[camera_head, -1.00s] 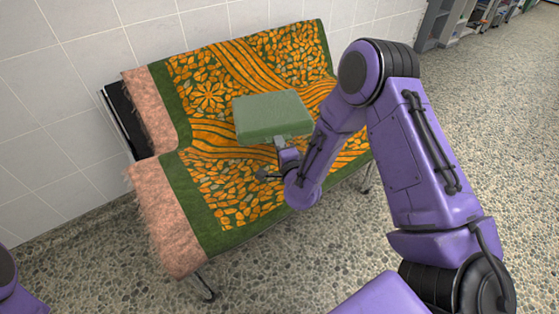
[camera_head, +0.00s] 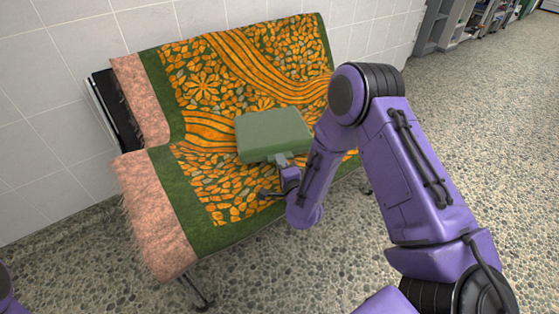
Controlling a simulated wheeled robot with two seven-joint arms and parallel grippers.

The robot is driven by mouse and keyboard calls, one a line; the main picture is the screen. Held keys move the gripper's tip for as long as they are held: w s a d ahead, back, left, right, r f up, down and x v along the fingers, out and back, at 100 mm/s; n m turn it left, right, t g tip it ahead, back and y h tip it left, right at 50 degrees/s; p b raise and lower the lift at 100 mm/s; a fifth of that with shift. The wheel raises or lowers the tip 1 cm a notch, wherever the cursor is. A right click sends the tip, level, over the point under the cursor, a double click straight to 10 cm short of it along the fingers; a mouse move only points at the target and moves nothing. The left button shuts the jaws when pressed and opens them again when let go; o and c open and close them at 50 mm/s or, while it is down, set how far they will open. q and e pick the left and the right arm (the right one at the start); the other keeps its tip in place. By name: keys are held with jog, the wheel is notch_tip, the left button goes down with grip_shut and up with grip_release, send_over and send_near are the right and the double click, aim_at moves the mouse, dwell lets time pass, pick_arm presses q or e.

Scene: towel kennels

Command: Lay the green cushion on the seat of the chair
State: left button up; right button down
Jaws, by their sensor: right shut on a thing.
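The green cushion (camera_head: 272,133) is a thick, box-like pad in the middle of the head view. My right gripper (camera_head: 282,160) is shut on its near edge, and the arm hides part of its right side. The chair is a bench covered by an orange and green patterned towel with pink fringed ends; its seat (camera_head: 215,195) lies below and around the cushion. The cushion looks roughly level over the seat; I cannot tell whether it touches the towel. Of my left arm only a purple bit shows at the lower left corner; its gripper is out of view.
A white tiled wall (camera_head: 60,130) stands behind the chair. The pebbled floor (camera_head: 480,130) is open at the right and in front. Grey shelves (camera_head: 437,27) stand at the far upper right. The left part of the seat is clear.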

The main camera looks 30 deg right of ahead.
jog(key=shift+f, duration=0.65)
pick_arm(q)
jog(key=shift+f+b, duration=0.3)
jog(key=shift+f, duration=0.35)
pick_arm(e)
jog(key=shift+s, duration=0.2)
jog(key=shift+f, duration=0.15)
jog(key=c, duration=1.2)
grip_release()
jog(key=shift+o, duration=0.2)
jog(key=shift+s+a, duration=0.1)
jog(key=shift+f, duration=0.15)
pick_arm(q)
jog(key=shift+r+p, duration=0.7)
pick_arm(e)
jog(key=v, duration=1)
jog(key=shift+r, duration=0.35)
jog(key=shift+s, duration=0.1)
